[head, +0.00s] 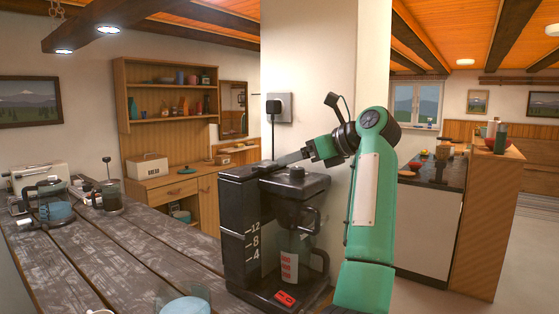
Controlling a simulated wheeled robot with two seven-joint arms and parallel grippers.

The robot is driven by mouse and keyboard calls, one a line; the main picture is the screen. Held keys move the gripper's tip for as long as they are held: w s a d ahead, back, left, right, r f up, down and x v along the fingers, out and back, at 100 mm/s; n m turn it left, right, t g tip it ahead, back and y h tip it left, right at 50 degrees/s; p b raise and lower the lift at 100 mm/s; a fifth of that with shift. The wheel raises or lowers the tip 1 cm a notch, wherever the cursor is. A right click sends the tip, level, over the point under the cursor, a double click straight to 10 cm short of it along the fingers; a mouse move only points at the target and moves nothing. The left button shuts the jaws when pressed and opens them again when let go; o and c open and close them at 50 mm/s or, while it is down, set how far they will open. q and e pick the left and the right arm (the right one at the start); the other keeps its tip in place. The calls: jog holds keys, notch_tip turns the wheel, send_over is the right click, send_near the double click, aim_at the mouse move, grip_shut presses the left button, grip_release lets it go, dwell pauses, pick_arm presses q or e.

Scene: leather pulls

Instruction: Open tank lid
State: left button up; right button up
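A black coffee maker (288,243) stands on the dark plank table in the head view. Its water tank (240,235), marked 4, 8 and 12, forms the left side. The tank lid (240,172) lies flat on top and looks closed. My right gripper (286,159) reaches in from the right, with its dark fingers pointing left at the lid's right edge. Whether it touches the lid, I cannot tell. The fingers are seen from the side, so their opening is unclear. A glass carafe (303,250) sits in the machine. My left gripper is not in view.
A pillar (318,85) with a plugged socket rises right behind the coffee maker. Glass cups (185,302) stand at the table's front edge. A kettle (52,198), a french press (111,193) and a toaster (38,177) are at the left. The table's middle is clear.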

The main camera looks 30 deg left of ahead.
aim_at(275, 164)
pick_arm(q)
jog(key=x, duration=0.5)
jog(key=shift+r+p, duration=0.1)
jog(key=shift+p, duration=0.3)
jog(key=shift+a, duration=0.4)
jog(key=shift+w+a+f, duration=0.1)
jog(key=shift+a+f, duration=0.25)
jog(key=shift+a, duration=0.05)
pick_arm(e)
jog(key=shift+s+a+r, duration=0.1)
jog(key=shift+s+a, duration=0.1)
jog(key=shift+a, duration=0.25)
jog(key=shift+s+a+r, duration=0.1)
jog(key=shift+s+a, duration=0.1)
jog(key=shift+a, duration=0.25)
